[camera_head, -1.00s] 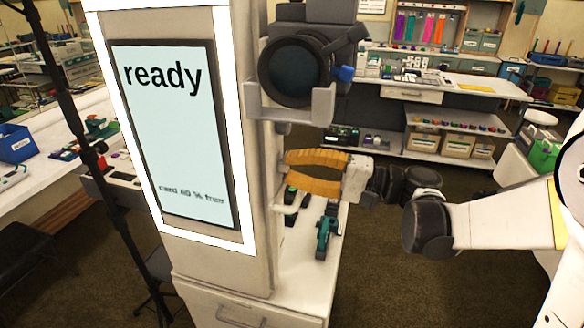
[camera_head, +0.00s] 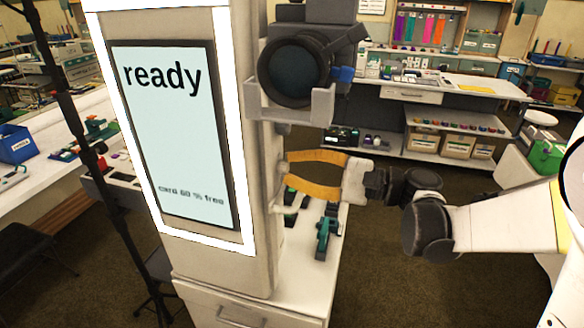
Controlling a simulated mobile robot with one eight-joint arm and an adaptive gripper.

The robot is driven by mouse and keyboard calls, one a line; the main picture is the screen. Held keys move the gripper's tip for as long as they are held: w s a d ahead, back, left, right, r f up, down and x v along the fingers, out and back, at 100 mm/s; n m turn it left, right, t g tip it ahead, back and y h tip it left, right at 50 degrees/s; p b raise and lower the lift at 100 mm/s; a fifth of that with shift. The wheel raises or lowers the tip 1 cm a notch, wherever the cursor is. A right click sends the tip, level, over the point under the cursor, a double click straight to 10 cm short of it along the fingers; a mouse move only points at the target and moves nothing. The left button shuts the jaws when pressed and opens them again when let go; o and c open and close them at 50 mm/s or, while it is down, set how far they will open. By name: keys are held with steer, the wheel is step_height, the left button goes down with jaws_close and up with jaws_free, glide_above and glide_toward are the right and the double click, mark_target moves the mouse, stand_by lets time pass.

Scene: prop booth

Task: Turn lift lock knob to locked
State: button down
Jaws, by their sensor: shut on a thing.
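The lift lock knob (camera_head: 281,171) is a small grey piece on the right side of the white column (camera_head: 259,200), below the camera bracket. Most of it is hidden by my fingertips, and its locked or unlocked setting cannot be read. My gripper (camera_head: 287,170) has two orange fingers, one above the other, and comes in from the right. Its tips are at the column's side, shut on the knob. The fingers bow apart, with a gap between them behind the tips.
A black camera (camera_head: 293,70) sits in a grey bracket (camera_head: 300,105) just above my gripper. A screen (camera_head: 172,130) on the column reads "ready". Below, a white cabinet top (camera_head: 290,275) holds a teal tool (camera_head: 326,232). A dark pole (camera_head: 80,130) stands at left.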

steer(key=c, duration=1.2)
jaws_free()
steer(key=shift+a, duration=0.1)
steer(key=shift+o, duration=0.2)
steer(key=v, duration=1.2)
